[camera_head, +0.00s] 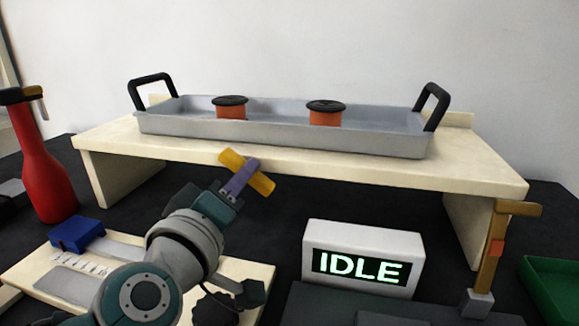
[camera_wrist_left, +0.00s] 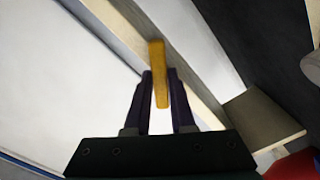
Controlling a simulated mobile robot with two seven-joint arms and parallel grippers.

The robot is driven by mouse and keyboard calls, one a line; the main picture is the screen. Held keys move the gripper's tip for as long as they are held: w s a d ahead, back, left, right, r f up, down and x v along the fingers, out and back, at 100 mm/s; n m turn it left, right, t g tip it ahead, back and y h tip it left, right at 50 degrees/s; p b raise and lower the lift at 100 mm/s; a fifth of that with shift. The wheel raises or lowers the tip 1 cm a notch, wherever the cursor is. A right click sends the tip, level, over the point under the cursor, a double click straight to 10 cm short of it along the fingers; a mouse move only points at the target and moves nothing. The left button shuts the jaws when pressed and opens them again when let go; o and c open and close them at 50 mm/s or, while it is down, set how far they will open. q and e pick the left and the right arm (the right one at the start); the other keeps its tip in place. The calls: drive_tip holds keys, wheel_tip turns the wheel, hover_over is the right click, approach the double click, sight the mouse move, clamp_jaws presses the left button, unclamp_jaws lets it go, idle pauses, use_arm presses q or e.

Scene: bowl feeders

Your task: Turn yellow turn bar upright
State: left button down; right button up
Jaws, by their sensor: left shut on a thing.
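The yellow turn bar (camera_head: 262,183) is in front of the wooden shelf's front edge in the head view. It slants from upper left to lower right there. My left gripper (camera_head: 243,174) has its purple fingers shut on the bar near its middle. In the left wrist view the yellow bar (camera_wrist_left: 158,60) stands between the two dark fingers (camera_wrist_left: 160,90), its end jutting past their tips. What the bar is mounted on, if anything, is hidden. My right gripper is not in view.
A grey tray (camera_head: 280,133) with two orange, black-topped parts stands on the wooden shelf (camera_head: 400,172). A white sign box (camera_head: 365,238) reads IDLE. A post with a tan top bar (camera_head: 490,245) stands at right, a green bin (camera_head: 553,285) beside it. A red bottle (camera_head: 45,170) stands left.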

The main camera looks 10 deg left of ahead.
use_arm(q)
drive_tip(key=m+p, duration=0.3)
drive_tip(key=m, duration=0.7)
drive_tip(key=shift+m, duration=0.4)
idle(0.4)
drive_tip(key=c, duration=0.8)
unclamp_jaws()
drive_tip(key=shift+o, duration=0.2)
drive_tip(key=shift+s, duration=0.1)
